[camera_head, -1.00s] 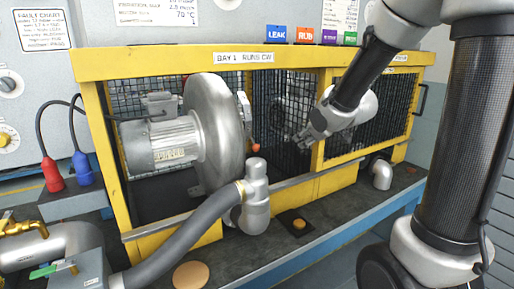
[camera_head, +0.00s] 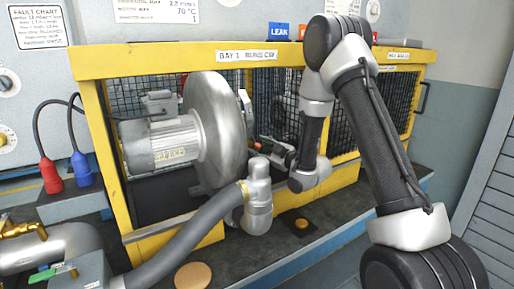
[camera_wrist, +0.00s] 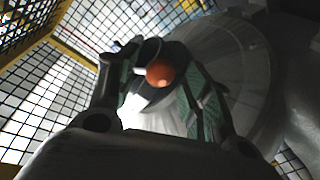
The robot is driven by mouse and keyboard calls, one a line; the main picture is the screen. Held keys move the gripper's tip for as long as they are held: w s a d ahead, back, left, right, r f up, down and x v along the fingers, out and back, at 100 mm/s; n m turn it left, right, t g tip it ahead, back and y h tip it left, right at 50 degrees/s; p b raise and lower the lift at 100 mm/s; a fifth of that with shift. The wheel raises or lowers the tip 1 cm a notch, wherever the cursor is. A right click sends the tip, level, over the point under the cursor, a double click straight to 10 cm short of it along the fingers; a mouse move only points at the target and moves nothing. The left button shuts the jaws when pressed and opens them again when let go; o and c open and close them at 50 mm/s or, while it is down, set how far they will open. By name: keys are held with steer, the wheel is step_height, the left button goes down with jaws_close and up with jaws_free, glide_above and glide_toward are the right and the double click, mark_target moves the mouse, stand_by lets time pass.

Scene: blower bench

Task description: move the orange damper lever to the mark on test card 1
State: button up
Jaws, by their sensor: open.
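The orange damper lever shows as a round orange knob (camera_wrist: 160,73) in the wrist view, beside the grey blower housing (camera_head: 212,125). In the head view my gripper (camera_head: 268,144) reaches in from the right, inside the bay. I cannot identify test card 1 or its mark in these frames.
The yellow frame (camera_head: 165,63) with wire mesh surrounds the blower. A grey hose and elbow (camera_head: 258,195) stand in front of it. The mesh panel (camera_wrist: 45,95) is close on the left in the wrist view. Red and blue plugs (camera_head: 50,178) stand at the left.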

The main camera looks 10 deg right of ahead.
steer(key=shift+x, duration=1.1)
jaws_close()
steer(key=shift+s+a, duration=0.1)
